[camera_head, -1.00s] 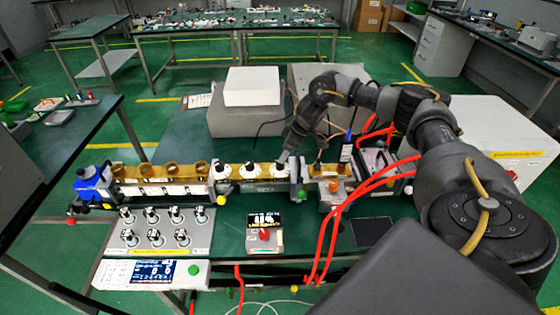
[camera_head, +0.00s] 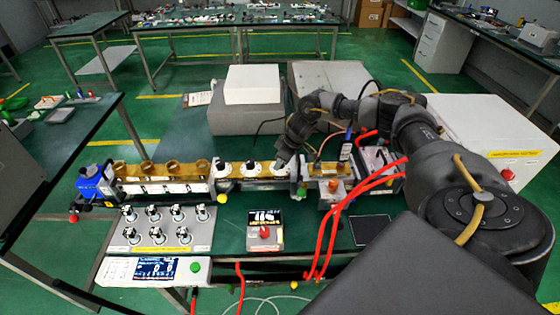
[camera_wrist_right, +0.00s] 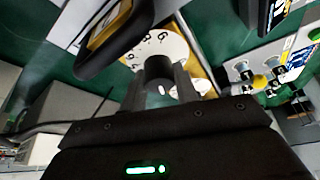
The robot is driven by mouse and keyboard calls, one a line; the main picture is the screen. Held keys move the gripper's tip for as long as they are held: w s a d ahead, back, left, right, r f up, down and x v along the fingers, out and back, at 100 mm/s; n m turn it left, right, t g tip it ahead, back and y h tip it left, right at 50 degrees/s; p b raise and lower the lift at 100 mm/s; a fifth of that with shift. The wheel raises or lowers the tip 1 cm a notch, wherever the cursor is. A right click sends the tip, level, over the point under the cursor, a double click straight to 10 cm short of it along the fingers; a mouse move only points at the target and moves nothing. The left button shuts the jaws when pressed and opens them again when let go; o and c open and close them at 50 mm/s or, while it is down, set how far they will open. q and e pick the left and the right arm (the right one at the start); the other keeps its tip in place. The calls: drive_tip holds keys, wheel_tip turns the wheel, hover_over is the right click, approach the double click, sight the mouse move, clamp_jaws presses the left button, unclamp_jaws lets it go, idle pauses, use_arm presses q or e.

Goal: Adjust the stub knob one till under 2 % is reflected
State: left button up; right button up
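Three white dials with dark knobs stand in a row on the brass waveguide: left (camera_head: 223,168), middle (camera_head: 251,169) and right (camera_head: 281,169). My right gripper (camera_head: 282,159) is at the rightmost dial and partly covers it. In the right wrist view, a black knob (camera_wrist_right: 159,69) on a numbered white dial (camera_wrist_right: 175,45) sits between the two fingers (camera_wrist_right: 160,88). The fingers lie close on both sides; whether they press on it is unclear. A small meter display (camera_head: 264,216) shows digits too blurred to read. My left gripper is not in view.
A panel of several knobs (camera_head: 160,228) and a console with a screen (camera_head: 155,268) stand at the front left. Red hoses (camera_head: 333,225) run right of the meter. Grey boxes (camera_head: 245,115) stand behind the waveguide, and a blue unit (camera_head: 93,182) is at its left end.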

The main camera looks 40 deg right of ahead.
drive_tip(key=shift+c, duration=1.4)
drive_tip(key=n+y, duration=0.1)
drive_tip(key=n, duration=0.1)
drive_tip(key=shift+w+n+b, duration=0.1)
drive_tip(key=shift+n+b, duration=0.25)
drive_tip(key=shift+n, duration=0.05)
drive_tip(key=shift+n+g, duration=0.4)
drive_tip(key=o, duration=1)
drive_tip(key=b+v, duration=0.2)
drive_tip(key=v, duration=0.9)
drive_tip(key=shift+b, duration=0.4)
drive_tip(key=shift+f, duration=0.1)
